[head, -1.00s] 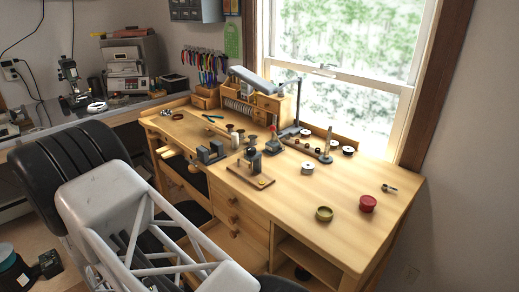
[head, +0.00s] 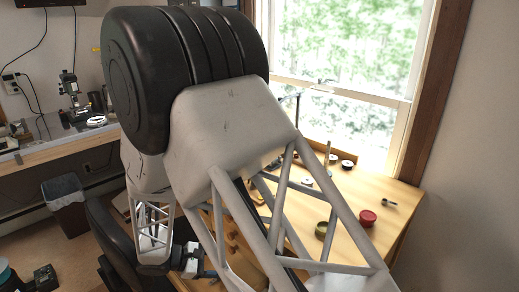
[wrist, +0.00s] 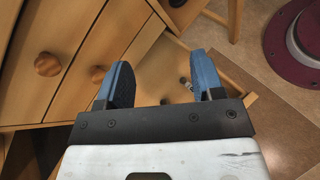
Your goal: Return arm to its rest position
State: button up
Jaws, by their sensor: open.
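My gripper (wrist: 164,80) shows in the wrist view with its two blue fingers apart and nothing held between them. It hangs in front of the wooden drawers (wrist: 28,105), low beside the workbench. In the head view my raised arm crosses the middle of the picture and hides much of the wooden workbench (head: 392,185). The gripper's fingers cannot be made out clearly there.
Round wooden knobs (wrist: 47,64) stick out of the drawers close to my gripper. A maroon round base (wrist: 306,32) stands on the floor at right. A red container (head: 367,218) and brass-coloured dish (head: 321,230) sit on the bench. A bin (head: 66,205) stands at left.

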jog(key=s+d+r+m+g+y, duration=0.2)
jog(key=s+d+r+m+y, duration=0.15)
jog(key=d+r, duration=0.65)
jog(key=s+d+r+m+g+y, duration=0.3)
jog(key=s+d+r+m, duration=0.15)
jog(key=d+r, duration=0.55)
jog(key=s+d+r+m+t+y, duration=0.2)
jog(key=s+d+r+m+y, duration=0.1)
jog(key=s+d, duration=0.3)
jog(key=s+d+r+m+t+y, duration=0.2)
jog(key=s+d+r+m, duration=0.3)
jog(key=s, duration=0.5)
jog(key=shift+s+d+r+m+y, duration=0.15)
jog(key=shift+d+r+m+y, duration=0.4)
jog(key=shift+d, duration=0.35)
